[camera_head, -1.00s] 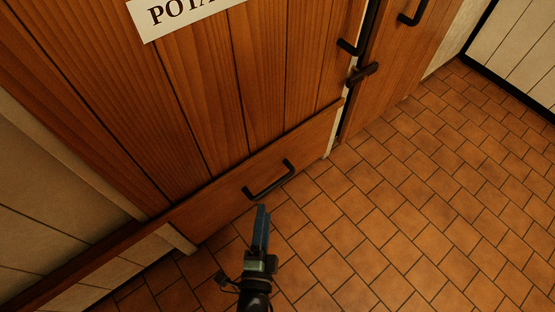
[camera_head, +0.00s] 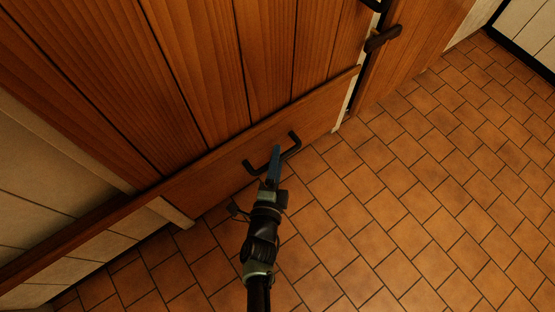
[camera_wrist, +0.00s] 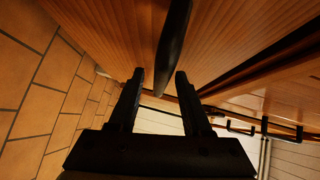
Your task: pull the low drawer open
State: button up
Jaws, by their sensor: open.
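The low drawer (camera_head: 218,181) is a plain wooden front at the foot of the wooden cupboard, and looks shut. Its black bar handle (camera_head: 294,147) runs lengthwise on the drawer front. My gripper (camera_head: 275,152) reaches to the handle in the head view, and its fingers cover the handle's middle. In the wrist view my gripper (camera_wrist: 160,74) is open, with the dark handle bar (camera_wrist: 174,40) lying in line with the gap between the fingertips. I cannot tell whether either finger touches the bar.
The plank cupboard door (camera_head: 200,75) stands above the drawer. A dark latch (camera_head: 382,39) is at upper right, beside another wooden door (camera_head: 415,45). The tiled floor (camera_head: 420,190) is clear in front and to the right. Pale wall panelling (camera_head: 50,160) is at left.

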jog(key=shift+w, duration=0.35)
jog(key=shift+d, duration=0.1)
grip_shut()
dwell(1.1)
